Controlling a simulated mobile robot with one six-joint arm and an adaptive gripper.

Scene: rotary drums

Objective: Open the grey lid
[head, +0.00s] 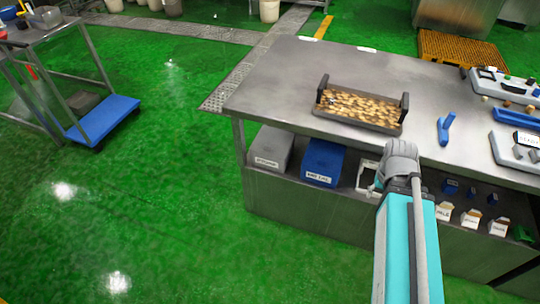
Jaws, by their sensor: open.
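A grey box (268,165) with a white label on its front stands on the shelf under the steel table. Its sloped grey top (274,144) looks like the grey lid and appears shut. My gripper (367,178) is in front of the table's front edge, to the right of the grey box and apart from it. It is open, with nothing seen between its fingers. My wrist hides part of it and part of the shelf behind.
A blue labelled box (322,162) stands between the grey box and my gripper. The steel table (275,85) overhangs both boxes and carries a tray (358,108) of brown pieces and a blue tool (445,128). Green floor to the left is free up to a blue-shelved cart (105,118).

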